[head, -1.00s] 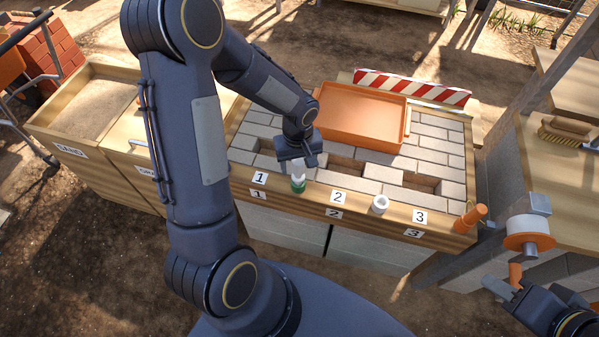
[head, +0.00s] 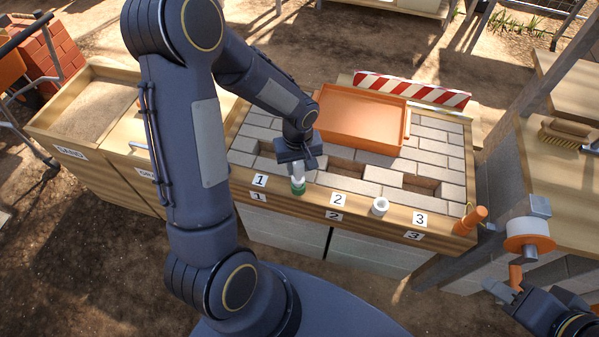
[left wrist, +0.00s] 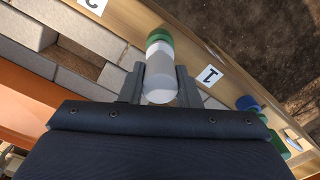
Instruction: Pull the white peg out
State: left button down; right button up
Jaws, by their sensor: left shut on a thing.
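The white peg (left wrist: 160,83) is a pale cylinder with a rounded end. My left gripper (left wrist: 160,78) is shut on it, one finger on each side. In the head view the peg (head: 299,183) shows just below the left gripper (head: 298,172), over the front wooden ledge between labels 1 and 2. A green collar (left wrist: 159,37) surrounds its far end; how deep the peg sits in it is hidden. My right gripper (head: 508,292) is at the lower right, away from the peg, near an orange handle; its jaw opening is unclear.
A white ring-like socket (head: 380,205) stands on the ledge between labels 2 and 3. An orange peg-like piece (head: 470,219) is at the ledge's right end. An orange tray (head: 360,118) lies on the brick top behind. A reel (head: 528,235) hangs at the right.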

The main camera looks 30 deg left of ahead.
pick_arm(q)
jog(key=shift+r+p, duration=0.3)
jog(key=shift+r, duration=0.35)
jog(key=shift+r+p, duration=1.85)
jog(key=shift+r, duration=0.8)
jog(key=c, duration=1.8)
grip_release()
grip_shut()
